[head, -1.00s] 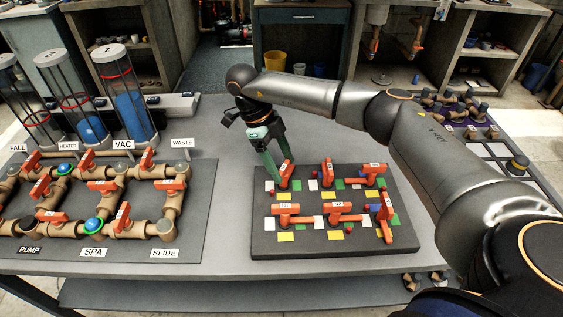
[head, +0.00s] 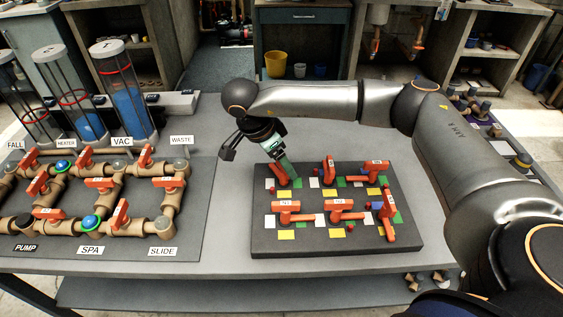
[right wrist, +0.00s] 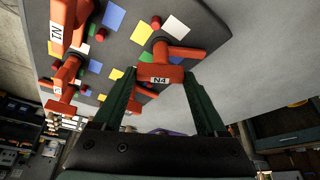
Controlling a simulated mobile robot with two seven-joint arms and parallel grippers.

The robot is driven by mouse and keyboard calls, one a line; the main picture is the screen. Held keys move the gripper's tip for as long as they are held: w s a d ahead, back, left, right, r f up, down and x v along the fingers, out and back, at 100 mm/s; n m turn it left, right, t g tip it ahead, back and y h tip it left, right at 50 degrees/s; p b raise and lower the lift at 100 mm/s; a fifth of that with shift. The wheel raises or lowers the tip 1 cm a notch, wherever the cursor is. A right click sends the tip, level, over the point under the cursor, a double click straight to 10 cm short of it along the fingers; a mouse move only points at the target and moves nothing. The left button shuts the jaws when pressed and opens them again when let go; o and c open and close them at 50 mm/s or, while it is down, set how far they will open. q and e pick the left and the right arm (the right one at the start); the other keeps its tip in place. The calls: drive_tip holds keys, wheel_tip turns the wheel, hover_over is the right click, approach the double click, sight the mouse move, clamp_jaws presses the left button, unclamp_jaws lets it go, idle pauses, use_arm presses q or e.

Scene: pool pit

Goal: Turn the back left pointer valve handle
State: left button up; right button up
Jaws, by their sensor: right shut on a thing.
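The back left pointer valve handle (head: 284,176) is orange and sits at the back left of the dark valve board (head: 333,242). In the right wrist view the handle (right wrist: 159,72) carries an N4 label. Its bar lies between the two green fingers of my right gripper (right wrist: 160,80), which is shut on it. In the head view the handle slants toward the upper left. My left gripper is in neither view.
Several other orange handles share the board, including back middle (head: 328,168), back right (head: 375,166) and front right (head: 388,214). Colored squares and small red pegs surround them. A brown pipe panel (head: 205,215) stands at left. Bare grey table lies between panel and board.

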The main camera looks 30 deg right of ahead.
drive_tip(key=n+t+b, duration=0.1)
drive_tip(key=n, duration=0.1)
drive_tip(key=n+t+b, duration=0.1)
drive_tip(key=n, duration=0.2)
drive_tip(key=shift+s+f+n+y, duration=0.1)
drive_tip(key=shift+n+y, duration=0.2)
drive_tip(key=n+t+b, duration=0.1)
drive_tip(key=n+b, duration=0.1)
drive_tip(key=shift+d+n, duration=0.1)
drive_tip(key=shift+n, duration=0.2)
drive_tip(key=shift+s+n+t+y+b, duration=0.1)
drive_tip(key=shift+n+t+y+b, duration=0.25)
drive_tip(key=shift+n, duration=0.35)
drive_tip(key=shift+n+y, duration=0.25)
drive_tip(key=shift+n, duration=0.35)
drive_tip(key=shift+n+b, duration=0.4)
drive_tip(key=shift+b, duration=0.05)
drive_tip(key=shift+n+t, duration=0.25)
drive_tip(key=shift+n, duration=0.05)
drive_tip(key=shift+y, duration=0.3)
drive_tip(key=o, duration=1.2)
drive_tip(key=shift+o, duration=0.5)
